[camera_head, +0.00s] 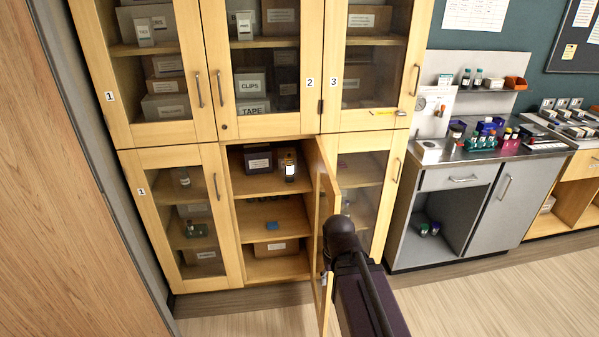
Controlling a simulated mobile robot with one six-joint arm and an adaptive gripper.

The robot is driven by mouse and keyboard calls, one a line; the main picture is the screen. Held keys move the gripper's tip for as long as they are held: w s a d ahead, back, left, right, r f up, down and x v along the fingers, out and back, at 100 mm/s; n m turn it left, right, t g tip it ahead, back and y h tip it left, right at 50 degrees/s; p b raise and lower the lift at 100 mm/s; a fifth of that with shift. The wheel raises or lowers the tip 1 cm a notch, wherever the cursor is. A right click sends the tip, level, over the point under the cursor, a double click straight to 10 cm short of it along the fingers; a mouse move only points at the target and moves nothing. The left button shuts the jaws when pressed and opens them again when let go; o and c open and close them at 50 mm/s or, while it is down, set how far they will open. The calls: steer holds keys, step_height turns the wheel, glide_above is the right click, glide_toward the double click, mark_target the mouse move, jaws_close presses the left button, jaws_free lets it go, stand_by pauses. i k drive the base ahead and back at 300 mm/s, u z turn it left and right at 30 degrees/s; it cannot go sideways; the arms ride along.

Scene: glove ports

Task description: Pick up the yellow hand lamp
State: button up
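I cannot make out the yellow hand lamp for sure. A small upright dark item with a pale, yellowish part (289,169) stands on the upper shelf of the open lower cabinet (236,188); it is too small to identify. The lower cabinet's door (322,225) stands open, swung out toward me. My dark arm reaches up from the bottom, just right of this door. I see no gripper fingers and nothing held.
A blue item (272,226) lies on the cabinet's middle shelf, and boxes (258,161) stand on the upper shelf. The open door edge lies close to my arm. A grey bench (470,178) with bottles and racks stands at right. The floor (490,295) in front of it is clear.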

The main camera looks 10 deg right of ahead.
mark_target(290, 162)
steer(key=u, duration=0.15)
steer(key=i, duration=0.95)
steer(key=z, duration=0.1)
